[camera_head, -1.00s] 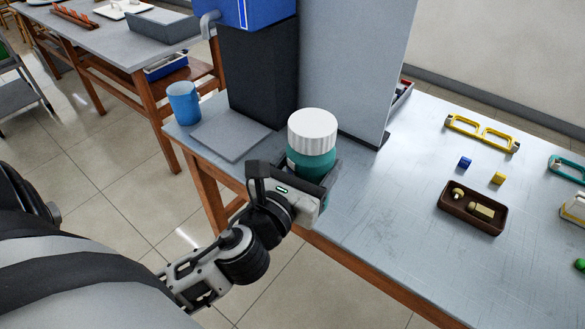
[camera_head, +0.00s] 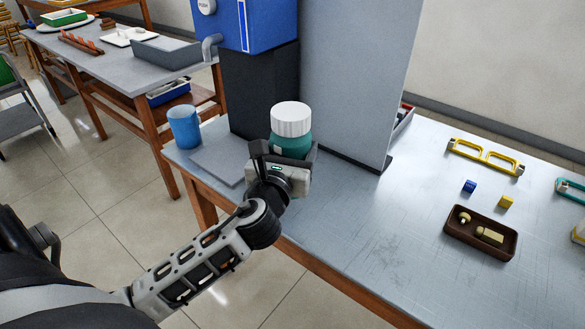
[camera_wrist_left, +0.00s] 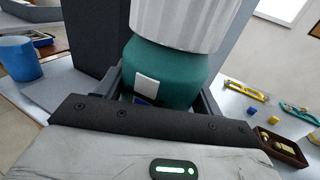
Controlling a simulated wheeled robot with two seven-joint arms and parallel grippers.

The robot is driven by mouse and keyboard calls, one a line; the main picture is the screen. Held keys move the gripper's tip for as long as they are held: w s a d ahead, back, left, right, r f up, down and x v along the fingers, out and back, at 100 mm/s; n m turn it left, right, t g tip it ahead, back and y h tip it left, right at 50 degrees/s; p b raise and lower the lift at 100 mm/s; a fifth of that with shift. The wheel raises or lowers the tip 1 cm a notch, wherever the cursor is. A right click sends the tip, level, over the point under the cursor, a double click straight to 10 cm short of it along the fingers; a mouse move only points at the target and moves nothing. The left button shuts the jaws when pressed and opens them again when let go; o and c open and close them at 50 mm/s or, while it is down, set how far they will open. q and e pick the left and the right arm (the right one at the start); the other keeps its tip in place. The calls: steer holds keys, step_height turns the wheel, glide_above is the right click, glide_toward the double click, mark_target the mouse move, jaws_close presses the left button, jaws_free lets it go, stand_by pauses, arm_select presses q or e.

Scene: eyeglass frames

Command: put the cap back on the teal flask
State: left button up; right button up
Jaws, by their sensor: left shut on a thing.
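The teal flask (camera_head: 290,146) stands about upright with a white ribbed cap (camera_head: 291,119) on its top. My left gripper (camera_head: 288,157) is shut on the flask's body, below the cap, near the table's front edge. In the left wrist view the flask (camera_wrist_left: 160,72) sits between the fingers, with a small pale label on its side and the ribbed cap (camera_wrist_left: 188,22) above. The flask's base is hidden behind the gripper, so I cannot tell whether it touches the table. My right gripper is not in view.
A blue and black machine (camera_head: 262,85) and a tall grey panel (camera_head: 355,80) stand behind the flask. Yellow eyeglass frames (camera_head: 485,156), two small blocks and a brown tray (camera_head: 481,252) lie to the right. The table's middle is clear.

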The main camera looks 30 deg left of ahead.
arm_select(q)
steer(key=w+a+f+b, duration=0.2)
steer(key=w+a+f, duration=0.2)
steer(key=w+f, duration=0.2)
steer(key=shift+w+a+f+b, duration=0.25)
steer(key=shift+w+f+b, duration=0.15)
steer(key=shift+w, duration=0.3)
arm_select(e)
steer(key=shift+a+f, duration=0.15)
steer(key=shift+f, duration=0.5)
arm_select(q)
steer(key=f, duration=0.1)
steer(key=f+b, duration=0.1)
steer(key=f, duration=0.1)
steer(key=shift+w+a+f+b, duration=0.15)
steer(key=shift+w+f+b, duration=0.1)
steer(key=shift+f+b, duration=0.15)
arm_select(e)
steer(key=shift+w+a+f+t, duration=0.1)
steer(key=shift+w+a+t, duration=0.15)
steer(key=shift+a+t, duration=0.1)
arm_select(q)
steer(key=shift+f, duration=0.1)
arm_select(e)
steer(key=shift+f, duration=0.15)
